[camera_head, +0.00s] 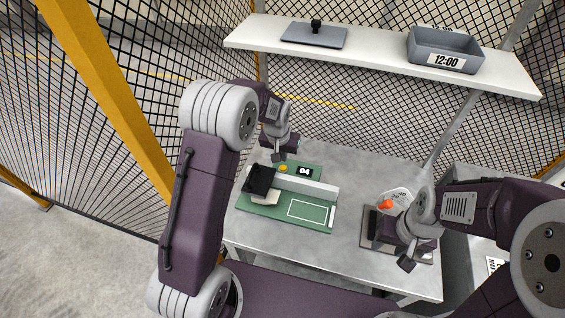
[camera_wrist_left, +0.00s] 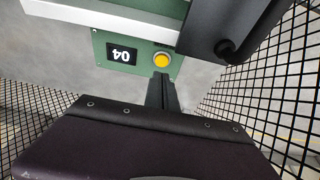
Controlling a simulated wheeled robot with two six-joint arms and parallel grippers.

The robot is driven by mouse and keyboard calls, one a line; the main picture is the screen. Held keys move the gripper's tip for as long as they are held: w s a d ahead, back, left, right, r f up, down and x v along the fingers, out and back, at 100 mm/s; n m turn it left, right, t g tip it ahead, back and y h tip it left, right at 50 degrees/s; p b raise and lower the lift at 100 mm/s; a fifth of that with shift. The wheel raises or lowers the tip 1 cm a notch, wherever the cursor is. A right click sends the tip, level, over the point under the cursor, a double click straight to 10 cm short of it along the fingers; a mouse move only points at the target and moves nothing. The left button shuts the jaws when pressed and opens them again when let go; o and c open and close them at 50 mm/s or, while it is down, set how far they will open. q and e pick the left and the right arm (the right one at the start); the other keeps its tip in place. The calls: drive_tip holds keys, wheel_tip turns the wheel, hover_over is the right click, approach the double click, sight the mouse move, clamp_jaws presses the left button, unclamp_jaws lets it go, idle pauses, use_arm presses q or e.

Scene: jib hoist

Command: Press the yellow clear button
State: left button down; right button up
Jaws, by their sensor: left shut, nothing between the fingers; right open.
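My right gripper (camera_head: 407,262) is open at the table's right.
A black part (camera_head: 261,179) stands on the device's left side, near the button. An orange knob (camera_head: 385,204) and dial stand near my right gripper. A shelf (camera_head: 374,62) with a grey bin (camera_head: 444,45) spans the back. Mesh fencing (camera_head: 330,115) encloses the table.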

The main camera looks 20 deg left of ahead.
sight(283, 169)
use_arm(q)
drive_tip(key=shift+f, duration=1.9)
drive_tip(key=shift+s+f+b, duration=0.2)
drive_tip(key=shift+f+b, duration=0.35)
drive_tip(key=shift+f, duration=0.35)
drive_tip(key=shift+s+r, duration=0.1)
drive_tip(key=shift+s, duration=0.1)
drive_tip(key=shift+f, duration=0.2)
drive_tip(key=shift+r, duration=0.1)
drive_tip(key=r+p, duration=0.4)
drive_tip(key=shift+w+r+p, duration=0.35)
drive_tip(key=v, duration=1)
drive_tip(key=shift+b, duration=0.45)
